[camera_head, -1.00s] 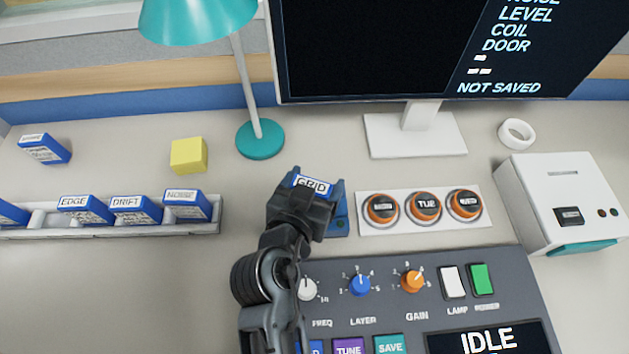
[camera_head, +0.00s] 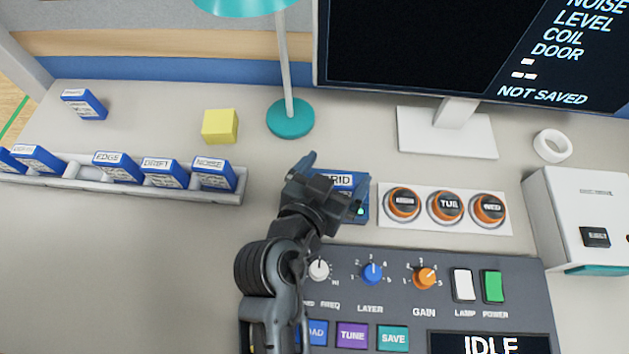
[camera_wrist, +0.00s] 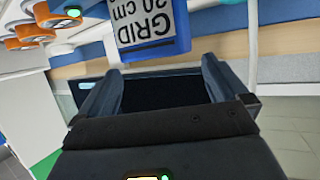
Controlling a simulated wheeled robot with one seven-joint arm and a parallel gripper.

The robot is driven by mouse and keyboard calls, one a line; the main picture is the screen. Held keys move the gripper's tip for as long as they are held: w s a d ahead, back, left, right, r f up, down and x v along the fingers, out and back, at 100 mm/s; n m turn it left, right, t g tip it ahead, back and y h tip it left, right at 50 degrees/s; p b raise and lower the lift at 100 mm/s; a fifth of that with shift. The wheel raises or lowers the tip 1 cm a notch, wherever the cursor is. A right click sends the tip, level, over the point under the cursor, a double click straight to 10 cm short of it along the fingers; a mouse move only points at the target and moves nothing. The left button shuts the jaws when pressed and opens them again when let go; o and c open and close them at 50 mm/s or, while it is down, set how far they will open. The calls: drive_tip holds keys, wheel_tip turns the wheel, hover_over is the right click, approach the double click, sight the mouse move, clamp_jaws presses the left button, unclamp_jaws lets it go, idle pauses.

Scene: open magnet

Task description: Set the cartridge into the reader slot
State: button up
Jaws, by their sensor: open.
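The blue cartridge with a white GRID label (camera_head: 343,180) stands at the blue reader (camera_head: 362,196), left of the row of orange knobs. It appears to be in the reader's slot, but my gripper hides the lower part and the seating depth. A small green light shows on the reader. My gripper (camera_head: 331,186) is open just in front of the cartridge, fingers spread wide. In the wrist view the GRID cartridge (camera_wrist: 152,32) is beyond the fingertips of my empty gripper (camera_wrist: 160,72), with a visible gap.
A yellow cube (camera_head: 220,127), teal lamp (camera_head: 290,119) and monitor (camera_head: 447,138) stand behind. The control panel (camera_head: 440,262) is in front, a white box (camera_head: 580,215) at right.

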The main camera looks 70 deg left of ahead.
drive_tip(key=b+v, duration=0.1)
drive_tip(key=v, duration=0.8)
drive_tip(key=shift+s+d, duration=0.1)
